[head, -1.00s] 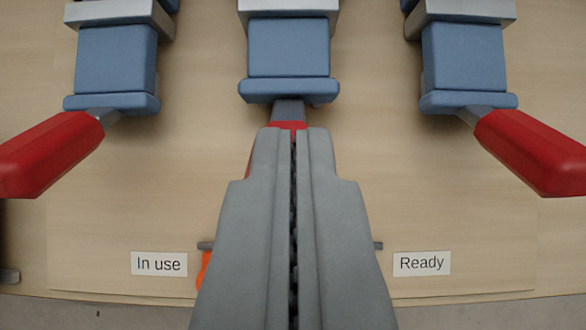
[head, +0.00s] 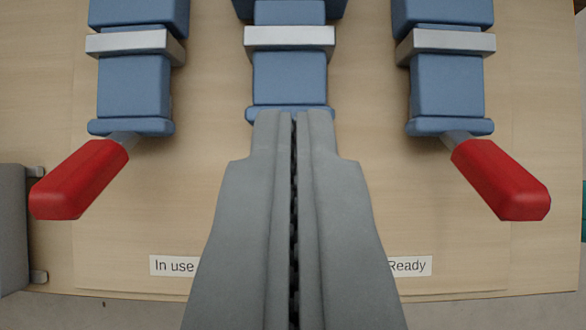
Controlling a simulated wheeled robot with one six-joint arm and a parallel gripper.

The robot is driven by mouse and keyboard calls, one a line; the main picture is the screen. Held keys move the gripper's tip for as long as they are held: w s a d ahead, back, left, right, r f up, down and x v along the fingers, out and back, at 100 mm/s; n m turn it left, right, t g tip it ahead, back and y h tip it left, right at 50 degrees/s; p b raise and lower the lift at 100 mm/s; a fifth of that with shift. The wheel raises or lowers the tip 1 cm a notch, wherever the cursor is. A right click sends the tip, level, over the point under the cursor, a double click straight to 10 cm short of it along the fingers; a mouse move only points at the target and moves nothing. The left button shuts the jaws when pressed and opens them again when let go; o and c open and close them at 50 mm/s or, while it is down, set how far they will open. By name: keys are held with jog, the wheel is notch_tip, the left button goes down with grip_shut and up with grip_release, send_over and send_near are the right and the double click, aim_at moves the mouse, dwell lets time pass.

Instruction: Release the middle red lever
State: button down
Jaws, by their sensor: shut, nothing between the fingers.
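My gripper (head: 293,118) is shut and empty, pointing up the picture in the middle of the head view. Its fingertips overlap the lower edge of the middle blue clamp body (head: 290,80); I cannot tell whether they touch it. The middle red lever is hidden behind my gripper. The left red lever (head: 78,180) slants down and to the left from the left blue body (head: 134,88). The right red lever (head: 500,180) slants down and to the right from the right blue body (head: 447,88).
The clamps stand on a pale wooden board (head: 370,180) with silver bands across them. An "In use" label (head: 174,265) and a "Ready" label (head: 410,265), both partly covered by my gripper, lie near the front edge. A grey object (head: 14,230) stands at the left edge.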

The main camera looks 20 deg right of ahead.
jog(key=a+f+v, duration=0.1)
jog(key=a+v, duration=0.1)
jog(key=v, duration=0.7)
jog(key=s+d+f+n+t+y, duration=0.4)
jog(key=s+d+n+t, duration=0.3)
jog(key=s, duration=0.3)
jog(key=s+d+f+n+t+y, duration=0.3)
jog(key=s+d+n+t, duration=0.4)
jog(key=s, duration=0.3)
jog(key=shift+s+f+n+t+y, duration=0.25)
jog(key=shift+f+n+t+y, duration=0.2)
jog(key=shift+f+t, duration=0.3)
